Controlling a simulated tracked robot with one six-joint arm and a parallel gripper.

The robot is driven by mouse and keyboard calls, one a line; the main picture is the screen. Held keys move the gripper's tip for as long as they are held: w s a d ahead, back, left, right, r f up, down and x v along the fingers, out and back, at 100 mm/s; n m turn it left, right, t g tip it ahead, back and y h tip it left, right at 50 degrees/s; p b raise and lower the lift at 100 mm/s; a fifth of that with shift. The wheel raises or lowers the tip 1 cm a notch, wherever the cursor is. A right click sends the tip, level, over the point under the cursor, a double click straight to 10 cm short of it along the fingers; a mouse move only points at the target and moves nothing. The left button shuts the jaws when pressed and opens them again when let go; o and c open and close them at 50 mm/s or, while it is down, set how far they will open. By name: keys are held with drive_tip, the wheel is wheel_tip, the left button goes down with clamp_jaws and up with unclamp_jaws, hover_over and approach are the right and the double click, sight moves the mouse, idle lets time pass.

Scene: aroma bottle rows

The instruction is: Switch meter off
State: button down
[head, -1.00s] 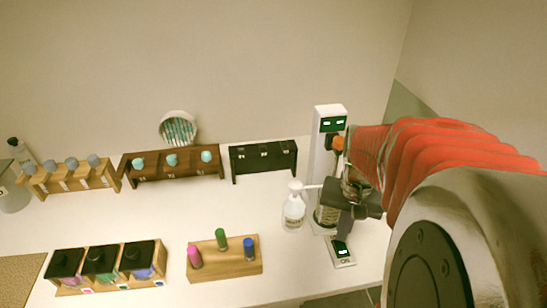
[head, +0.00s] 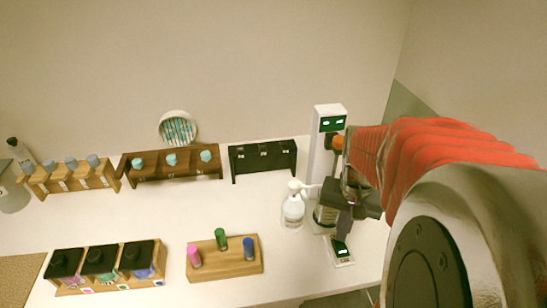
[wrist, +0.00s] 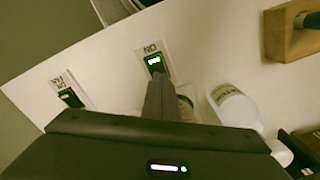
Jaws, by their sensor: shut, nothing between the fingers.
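The meter (head: 330,122) is a tall white column at the table's right side, with its green display lit. A white plate with a dark rocker switch (head: 341,252) lies on the table at its foot. In the wrist view this switch (wrist: 154,62) has a lit green window and the word ON beside it, seen upside down. My gripper (head: 343,236) is shut and empty, pointing down at the switch. In the wrist view its fingertips (wrist: 160,78) overlap the switch's near end; I cannot tell whether they touch it.
A white pump bottle (head: 293,208) stands close to the left of my gripper. A second labelled switch (wrist: 70,97) shows in the wrist view. A wooden block with coloured bottles (head: 224,268) and an empty black rack (head: 263,157) stand further left.

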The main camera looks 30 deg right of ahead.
drive_tip(key=shift+f, duration=0.8)
idle(0.6)
drive_tip(key=shift+r, duration=0.15)
wheel_tip(320, 180, up, 7)
idle(1.0)
idle(0.5)
drive_tip(key=shift+w+d, duration=0.1)
drive_tip(key=shift+f+n, duration=0.3)
drive_tip(key=shift+f, duration=0.15)
drive_tip(key=shift+w+a+r+t, duration=0.1)
drive_tip(key=shift+a+t, duration=0.2)
drive_tip(key=shift+a, duration=0.1)
drive_tip(key=w+a+r+n+t, duration=0.1)
drive_tip(key=a+r+n+t, duration=0.1)
drive_tip(key=a, duration=0.7)
drive_tip(key=a+r+n+t, duration=0.3)
drive_tip(key=a+n, duration=0.3)
drive_tip(key=a, duration=0.3)
drive_tip(key=shift+w+a+r+n, duration=0.3)
drive_tip(key=shift+w+a+r, duration=0.05)
drive_tip(key=shift+r, duration=0.25)
